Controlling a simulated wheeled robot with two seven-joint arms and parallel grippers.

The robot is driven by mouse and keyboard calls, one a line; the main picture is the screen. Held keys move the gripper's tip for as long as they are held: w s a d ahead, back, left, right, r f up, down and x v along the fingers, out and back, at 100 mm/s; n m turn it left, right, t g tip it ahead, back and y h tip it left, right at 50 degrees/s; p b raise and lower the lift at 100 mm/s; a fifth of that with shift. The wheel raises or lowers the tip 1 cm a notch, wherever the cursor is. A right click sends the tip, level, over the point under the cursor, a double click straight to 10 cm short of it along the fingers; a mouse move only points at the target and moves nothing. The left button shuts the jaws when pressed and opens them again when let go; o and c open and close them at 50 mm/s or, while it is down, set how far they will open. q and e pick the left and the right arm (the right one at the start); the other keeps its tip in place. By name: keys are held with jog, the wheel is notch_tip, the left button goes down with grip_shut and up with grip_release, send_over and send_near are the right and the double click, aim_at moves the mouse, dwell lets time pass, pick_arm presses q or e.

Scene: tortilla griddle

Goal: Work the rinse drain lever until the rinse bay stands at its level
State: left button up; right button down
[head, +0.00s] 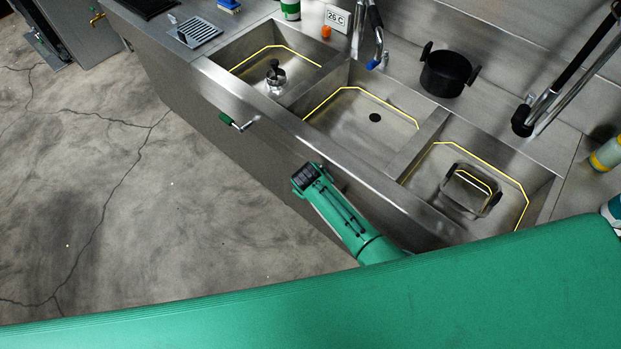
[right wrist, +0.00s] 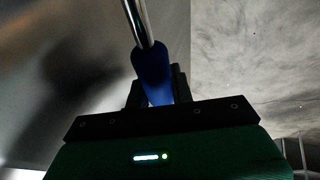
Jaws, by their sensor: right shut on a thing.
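A steel sink has three bays, each with a yellow line around its walls. The middle bay (head: 345,128), probably the rinse bay, shows a dark round drain (head: 375,117); I cannot tell its water level. My right gripper (head: 306,177) is at the sink's front face below the middle bay. In the right wrist view my gripper (right wrist: 157,98) is shut on the blue grip of a lever (right wrist: 152,68), whose metal rod runs upward in the picture. In the head view this lever is hidden by my gripper. My left gripper is out of view.
A green-handled lever (head: 237,124) sticks out of the front face to the left. The left bay holds a metal fitting (head: 275,75), the right bay a dark-framed item (head: 470,189). A black pot (head: 446,73) stands behind. The floor (head: 130,200) in front is clear.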

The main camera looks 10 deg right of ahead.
jog(key=shift+f, duration=0.2)
dwell(0.4)
jog(key=c, duration=1.5)
grip_release()
jog(key=b+v, duration=0.1)
jog(key=v, duration=1.2)
jog(key=shift+a+r, duration=0.2)
jog(key=shift+r, duration=0.15)
